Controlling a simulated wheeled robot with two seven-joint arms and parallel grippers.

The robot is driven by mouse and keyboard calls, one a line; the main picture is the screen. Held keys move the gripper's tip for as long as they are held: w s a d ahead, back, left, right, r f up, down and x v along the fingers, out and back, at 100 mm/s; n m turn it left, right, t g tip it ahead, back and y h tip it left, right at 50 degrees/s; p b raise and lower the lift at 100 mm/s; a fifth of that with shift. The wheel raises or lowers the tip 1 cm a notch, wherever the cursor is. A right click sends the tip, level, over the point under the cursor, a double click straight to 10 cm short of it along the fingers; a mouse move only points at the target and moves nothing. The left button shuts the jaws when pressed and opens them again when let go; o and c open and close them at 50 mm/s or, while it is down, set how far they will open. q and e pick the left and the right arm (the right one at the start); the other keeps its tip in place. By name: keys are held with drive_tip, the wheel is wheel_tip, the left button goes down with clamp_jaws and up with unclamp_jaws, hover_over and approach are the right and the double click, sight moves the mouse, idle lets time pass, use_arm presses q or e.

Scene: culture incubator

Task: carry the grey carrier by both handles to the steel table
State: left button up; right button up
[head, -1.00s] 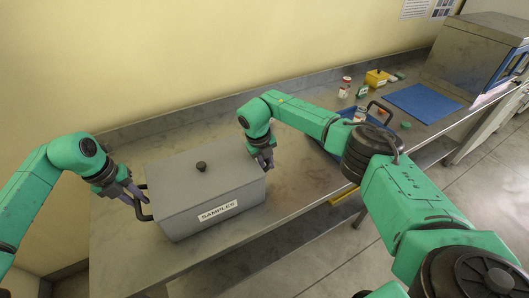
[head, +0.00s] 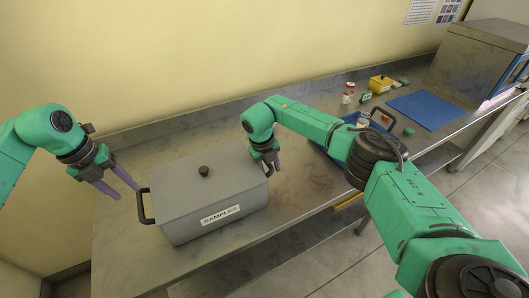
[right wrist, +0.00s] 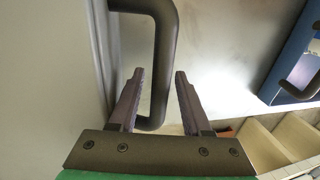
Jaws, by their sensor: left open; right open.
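The grey carrier (head: 207,190), a lidded box with a black knob and a "SAMPLES" label, sits flat on the steel table (head: 122,262). Its dark left handle (head: 142,208) shows in the head view. My left gripper (head: 128,192) is open and empty, just left of and above that handle, apart from it. My right gripper (head: 271,163) is at the carrier's right end. In the right wrist view its open fingers (right wrist: 160,72) stand on either side of the dark right handle (right wrist: 165,45), not clamped on it. The right handle is hidden in the head view.
A blue tray (head: 325,155) stands right of the carrier, partly behind my right arm. Farther along are small bottles (head: 348,92), a yellow box (head: 380,83), a blue mat (head: 425,109) and a steel incubator (head: 482,55). A wall runs behind.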

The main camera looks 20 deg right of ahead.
wheel_tip(320, 180, up, 12)
drive_tip(key=a, duration=0.2)
drive_tip(key=shift+a+f, duration=0.15)
drive_tip(key=shift+a, duration=0.05)
